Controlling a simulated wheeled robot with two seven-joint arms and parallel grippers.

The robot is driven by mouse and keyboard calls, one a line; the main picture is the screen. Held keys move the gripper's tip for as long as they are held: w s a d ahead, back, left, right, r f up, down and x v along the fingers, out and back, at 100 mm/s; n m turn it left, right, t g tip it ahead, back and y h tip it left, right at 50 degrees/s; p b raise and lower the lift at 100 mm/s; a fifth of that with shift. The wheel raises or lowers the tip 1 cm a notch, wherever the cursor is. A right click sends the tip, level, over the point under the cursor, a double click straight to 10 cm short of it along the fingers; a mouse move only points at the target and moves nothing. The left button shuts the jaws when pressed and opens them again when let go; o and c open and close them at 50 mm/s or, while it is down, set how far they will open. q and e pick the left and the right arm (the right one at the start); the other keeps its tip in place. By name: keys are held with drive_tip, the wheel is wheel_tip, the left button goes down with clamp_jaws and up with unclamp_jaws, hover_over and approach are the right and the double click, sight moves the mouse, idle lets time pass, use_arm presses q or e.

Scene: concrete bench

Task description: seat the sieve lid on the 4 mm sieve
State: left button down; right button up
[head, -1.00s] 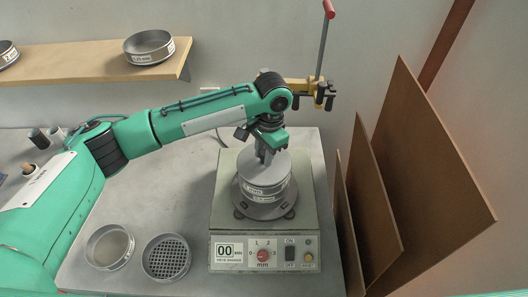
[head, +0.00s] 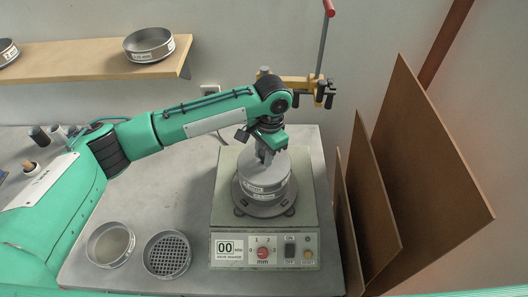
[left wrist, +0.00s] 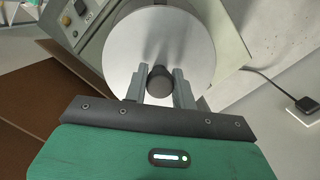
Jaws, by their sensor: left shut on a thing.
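The sieve lid (left wrist: 185,50) is a round grey metal disc with a dark knob (left wrist: 160,80) at its middle. In the head view the lid (head: 280,165) lies over the labelled metal sieve (head: 264,192) on the shaker; from here I cannot tell if it is fully seated or slightly above. My left gripper (head: 264,155) is above the lid, its two fingers (left wrist: 159,88) shut on the knob in the left wrist view. The gripper hides part of the lid. My right gripper is not in view.
The sieve shaker (head: 222,200) stands on the concrete bench (head: 130,215). Two open sieves lie to its left, one fine-meshed (head: 110,245) and one with large holes (head: 167,256). Brown boards (head: 425,170) lean at the right. A shelf (head: 80,58) holds more sieves. A yellow clamp (head: 300,84) is behind.

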use_arm(q)
drive_tip(key=c, duration=1.1)
unclamp_jaws()
drive_tip(key=shift+o, duration=0.2)
drive_tip(key=shift+w+d+r+b, duration=0.1)
drive_tip(key=shift+r+b, duration=0.2)
drive_tip(key=shift+r, duration=0.25)
wheel_tip(320, 180, up, 13)
drive_tip(key=d+b, duration=0.1)
drive_tip(key=b, duration=0.2)
drive_tip(key=shift+w+f+b, duration=0.15)
drive_tip(key=shift+w+b, duration=0.15)
drive_tip(key=shift+w, duration=0.1)
